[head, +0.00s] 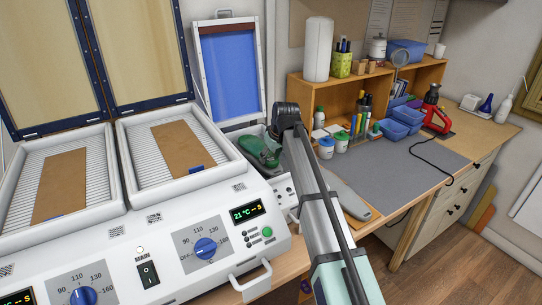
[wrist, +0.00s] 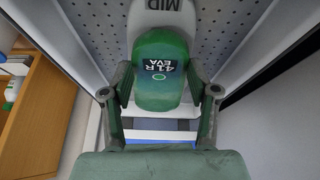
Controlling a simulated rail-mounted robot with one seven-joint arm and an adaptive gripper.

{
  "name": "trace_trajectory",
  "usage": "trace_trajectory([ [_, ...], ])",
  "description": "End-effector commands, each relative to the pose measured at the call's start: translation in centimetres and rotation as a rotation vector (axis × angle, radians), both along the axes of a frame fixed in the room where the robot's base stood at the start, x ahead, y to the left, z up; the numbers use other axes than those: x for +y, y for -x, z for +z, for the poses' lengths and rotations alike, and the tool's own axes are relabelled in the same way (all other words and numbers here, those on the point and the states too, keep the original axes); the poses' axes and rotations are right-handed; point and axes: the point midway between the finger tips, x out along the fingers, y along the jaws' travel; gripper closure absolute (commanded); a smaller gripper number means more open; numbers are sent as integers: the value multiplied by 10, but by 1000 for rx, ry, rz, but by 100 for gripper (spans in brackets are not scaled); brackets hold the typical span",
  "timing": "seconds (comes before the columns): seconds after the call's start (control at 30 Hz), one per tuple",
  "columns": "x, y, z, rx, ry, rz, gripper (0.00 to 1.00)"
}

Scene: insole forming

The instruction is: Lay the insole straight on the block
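The green insole (wrist: 160,75) has a black label reading "41 R EVA". In the wrist view it lies lengthwise over the grey block (wrist: 165,10), whose visible end reads "MID". Whether the insole touches the block is hidden. The insole also shows in the head view (head: 258,150), in the bay beside the white heater. My gripper (wrist: 160,88) has one finger along each side edge of the insole and appears closed on it.
The block is in a bay with a perforated floor (wrist: 90,22); a blue-panelled lid (head: 230,75) stands raised behind it. The white heater (head: 185,235) with two brown sheets is at left. A grey mat (head: 400,165) and a grey flat piece (head: 347,200) lie at right.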

Motion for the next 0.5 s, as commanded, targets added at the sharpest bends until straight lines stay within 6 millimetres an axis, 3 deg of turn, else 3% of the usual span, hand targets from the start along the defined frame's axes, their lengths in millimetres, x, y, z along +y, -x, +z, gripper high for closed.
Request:
trace_trajectory([
  [0.03, 0, 0, 0, 0, 0, 0, 23],
  [0.07, 0, 0, 0, 0, 0, 0, 12],
  [0.1, 0, 0, 0, 0, 0, 0, 11],
  [0.5, -1, 1, 4, -1, -1, 0, 11],
])
